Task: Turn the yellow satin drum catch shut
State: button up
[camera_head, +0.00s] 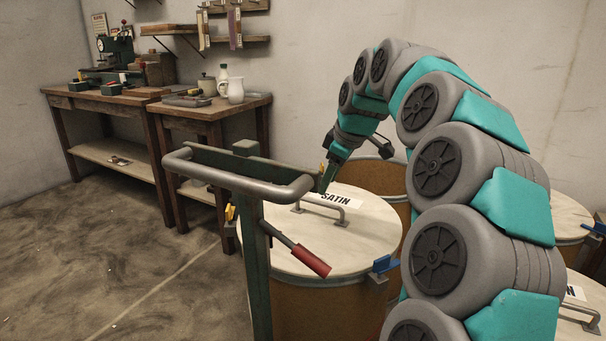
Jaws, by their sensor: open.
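The satin drum (330,308) stands at centre, with a pale round lid (350,245), a metal handle and a label reading SATIN. A yellow catch (230,212) sits at the lid's left rim, partly hidden by a green post. Another small yellow piece (323,168) shows at the far rim, right beside my gripper; I cannot tell whether they touch. A blue catch (382,265) sits at the right rim. My gripper (327,182) points down near the far rim, behind the label. It is open; its fingertips are small and hard to make out.
A green post with a grey handlebar (235,184) and red-gripped lever (312,261) stands in front of the drum. Other drums stand behind and right, one with a blue catch (598,226). Workbenches (215,107) line the back wall. The left floor is clear.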

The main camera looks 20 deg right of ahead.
aim_at(230, 210)
jog(key=k+l, duration=0.15)
jog(key=k, duration=0.35)
jog(key=k+l, duration=0.2)
jog(key=k, duration=0.25)
